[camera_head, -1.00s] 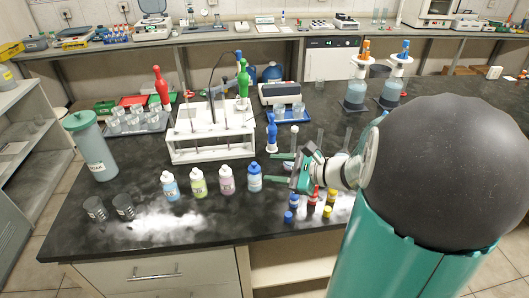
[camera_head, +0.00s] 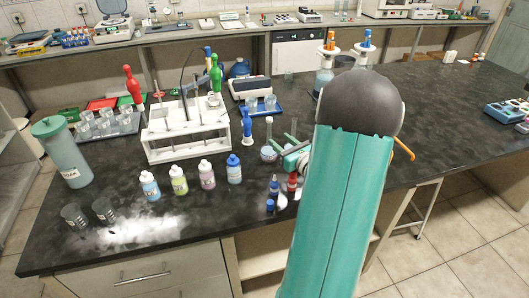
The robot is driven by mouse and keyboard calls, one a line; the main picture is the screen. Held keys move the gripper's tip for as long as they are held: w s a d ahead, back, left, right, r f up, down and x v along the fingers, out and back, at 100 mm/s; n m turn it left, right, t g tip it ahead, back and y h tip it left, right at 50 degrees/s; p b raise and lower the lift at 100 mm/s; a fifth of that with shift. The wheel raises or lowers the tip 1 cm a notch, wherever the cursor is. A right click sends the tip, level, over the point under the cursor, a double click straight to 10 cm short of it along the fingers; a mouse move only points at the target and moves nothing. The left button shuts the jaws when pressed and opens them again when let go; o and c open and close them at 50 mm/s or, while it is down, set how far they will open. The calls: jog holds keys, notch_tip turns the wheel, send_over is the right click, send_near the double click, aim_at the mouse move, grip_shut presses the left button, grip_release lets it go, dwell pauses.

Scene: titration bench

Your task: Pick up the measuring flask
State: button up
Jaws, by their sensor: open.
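A measuring flask (camera_head: 268,153) with a thin neck and a little pinkish liquid in its round bulb stands upright on the black bench, right of the white rack. My gripper (camera_head: 287,147) is just to the right of the flask, low over the bench, with its green fingers toward it. It is open, and I see nothing held. My own arm hides most of the gripper and the bench behind it. I cannot tell whether a finger touches the flask.
Several small reagent bottles (camera_head: 234,169) stand in front of the white rack (camera_head: 188,140). Small dropper bottles (camera_head: 273,188) are near the front edge. The bench's right side (camera_head: 440,120) is mostly clear.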

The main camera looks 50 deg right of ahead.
aim_at(271, 132)
jog(key=w, duration=0.3)
jog(key=w+d, duration=0.1)
jog(key=w, duration=0.2)
jog(key=w+d, duration=0.1)
jog(key=w, duration=0.2)
jog(key=shift+w+d+f, duration=0.2)
jog(key=shift+w+d, duration=0.05)
jog(key=shift+w, duration=0.05)
grip_shut()
